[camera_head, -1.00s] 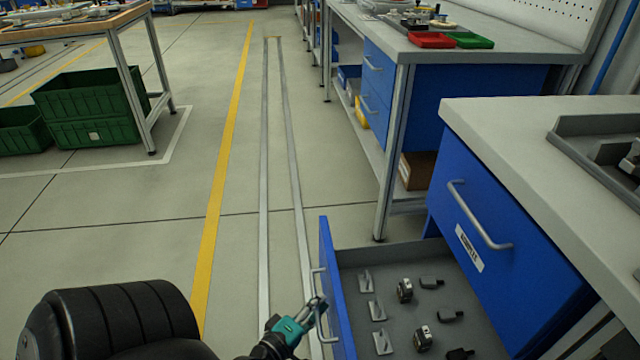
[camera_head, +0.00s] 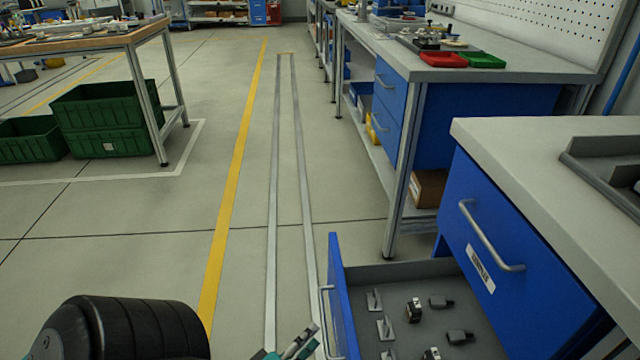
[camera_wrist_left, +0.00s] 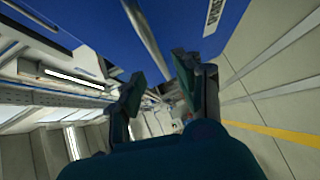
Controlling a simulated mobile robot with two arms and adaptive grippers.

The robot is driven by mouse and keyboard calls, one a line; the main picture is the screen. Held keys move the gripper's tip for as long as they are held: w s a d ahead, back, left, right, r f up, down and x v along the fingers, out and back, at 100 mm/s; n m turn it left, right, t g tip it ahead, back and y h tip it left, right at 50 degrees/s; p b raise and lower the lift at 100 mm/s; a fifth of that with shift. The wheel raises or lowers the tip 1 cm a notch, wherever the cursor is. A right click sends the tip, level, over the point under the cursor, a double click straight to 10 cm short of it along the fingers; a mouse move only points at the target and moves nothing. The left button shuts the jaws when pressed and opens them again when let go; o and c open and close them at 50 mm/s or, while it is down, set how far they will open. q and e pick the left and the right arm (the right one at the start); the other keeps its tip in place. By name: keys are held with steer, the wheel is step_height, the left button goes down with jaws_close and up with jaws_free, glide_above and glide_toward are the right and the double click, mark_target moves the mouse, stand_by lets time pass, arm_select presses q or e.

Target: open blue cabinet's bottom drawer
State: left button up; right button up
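The blue cabinet (camera_head: 540,290) stands at the right under a light worktop. Its bottom drawer (camera_head: 342,300) is pulled out, with several small metal and dark parts lying inside. The drawer handle (camera_head: 327,322) is on the front's left face. My right gripper is not in view.
The upper drawer (camera_head: 520,225) of the cabinet is shut. A second workbench (camera_head: 470,68) with blue drawers stands behind. Green crates (camera_head: 110,125) sit under a table at the left. The floor between is clear, with a yellow line.

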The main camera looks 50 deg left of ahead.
arm_select(q)
steer(key=s, duration=0.4)
steer(key=s+d+r, duration=0.1)
steer(key=shift+s, duration=0.4)
